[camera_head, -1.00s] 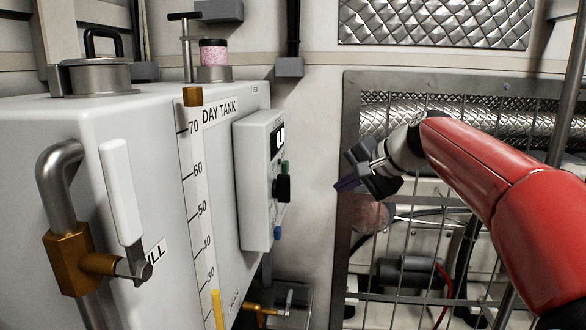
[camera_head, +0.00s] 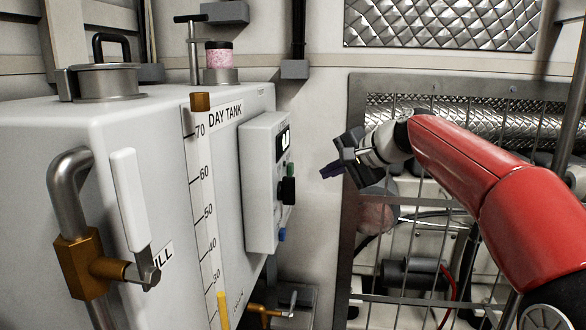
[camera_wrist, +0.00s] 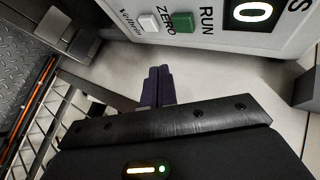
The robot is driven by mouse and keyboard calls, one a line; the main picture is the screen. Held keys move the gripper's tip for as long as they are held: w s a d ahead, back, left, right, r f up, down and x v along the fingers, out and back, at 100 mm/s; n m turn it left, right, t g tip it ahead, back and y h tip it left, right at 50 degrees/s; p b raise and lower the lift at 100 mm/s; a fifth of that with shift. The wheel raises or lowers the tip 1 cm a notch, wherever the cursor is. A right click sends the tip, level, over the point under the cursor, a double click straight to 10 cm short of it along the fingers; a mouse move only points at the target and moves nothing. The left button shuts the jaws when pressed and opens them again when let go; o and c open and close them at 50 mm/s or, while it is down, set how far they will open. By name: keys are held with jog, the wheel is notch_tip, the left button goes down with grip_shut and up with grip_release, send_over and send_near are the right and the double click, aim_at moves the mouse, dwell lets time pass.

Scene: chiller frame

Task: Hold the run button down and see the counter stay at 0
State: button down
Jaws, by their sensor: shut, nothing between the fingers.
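The grey control box (camera_head: 262,185) is mounted on the side of the white day tank. In the wrist view the green button (camera_wrist: 183,23) sits beside the label RUN, with a white button (camera_wrist: 148,23) beside it near the label ZERO. The counter (camera_wrist: 251,11) shows 0 in the wrist view; in the head view the display (camera_head: 284,140) is seen at a steep angle. My gripper (camera_head: 330,171) is shut and empty, to the right of the box and apart from it. Its dark fingertips (camera_wrist: 158,82) point toward the panel below the green button in the wrist view.
A black knob (camera_head: 287,190) and a blue part (camera_head: 282,235) stick out from the box face. A metal mesh guard (camera_head: 348,230) stands behind my arm. The brass valve (camera_head: 82,265) and pipe are at the left. Free space lies between box and gripper.

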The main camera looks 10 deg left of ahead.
jog(key=shift+a+p, duration=0.55)
jog(key=shift+a, duration=1.6)
dwell(0.3)
jog(key=shift+a, duration=0.45)
jog(key=shift+a+p, duration=0.4)
jog(key=shift+a, duration=0.05)
dwell(2.1)
jog(key=shift+d, duration=0.15)
dwell(1.1)
jog(key=shift+d, duration=0.75)
jog(key=shift+d+b, duration=0.85)
jog(key=shift+d, duration=1.65)
